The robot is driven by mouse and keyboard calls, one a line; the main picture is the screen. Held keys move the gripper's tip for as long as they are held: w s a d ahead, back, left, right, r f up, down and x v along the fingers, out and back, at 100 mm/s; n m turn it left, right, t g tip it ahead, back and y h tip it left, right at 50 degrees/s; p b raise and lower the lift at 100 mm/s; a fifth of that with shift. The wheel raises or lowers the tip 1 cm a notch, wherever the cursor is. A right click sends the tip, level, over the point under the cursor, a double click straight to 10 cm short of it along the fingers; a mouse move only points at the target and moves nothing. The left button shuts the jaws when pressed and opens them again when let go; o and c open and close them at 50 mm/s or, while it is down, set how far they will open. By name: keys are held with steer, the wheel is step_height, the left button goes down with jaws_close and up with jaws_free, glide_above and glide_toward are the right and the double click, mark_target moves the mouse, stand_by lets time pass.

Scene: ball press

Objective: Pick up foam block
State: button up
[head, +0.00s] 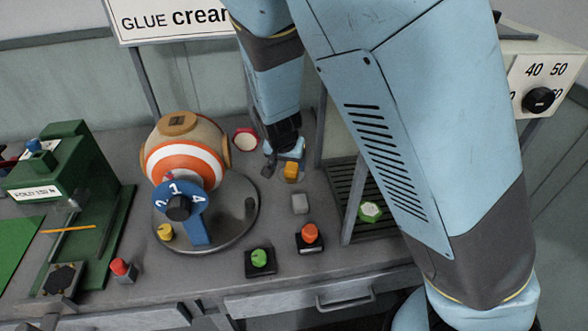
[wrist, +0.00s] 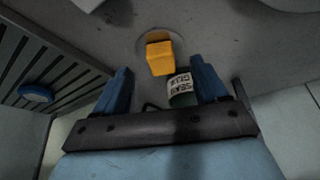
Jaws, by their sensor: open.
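A yellow-orange block (head: 291,172), which looks like the foam block, sits on the grey bench just in front of my gripper. In the wrist view the block (wrist: 159,57) stands on a round grey patch, beyond the fingertips and roughly between their lines. My gripper (wrist: 161,68) is open, with a blue finger on each side. A dark green labelled cylinder (wrist: 181,90) shows between the fingers, closer to the right one. In the head view my gripper (head: 283,153) is small and partly hidden by my own arm.
An orange-striped ball machine (head: 185,160) with a blue dial stands to the left. Red (head: 309,234) and green (head: 260,259) buttons are near the front. A slatted rack (head: 372,212) is to the right.

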mark_target(290, 171)
steer(key=shift+x, duration=2.85)
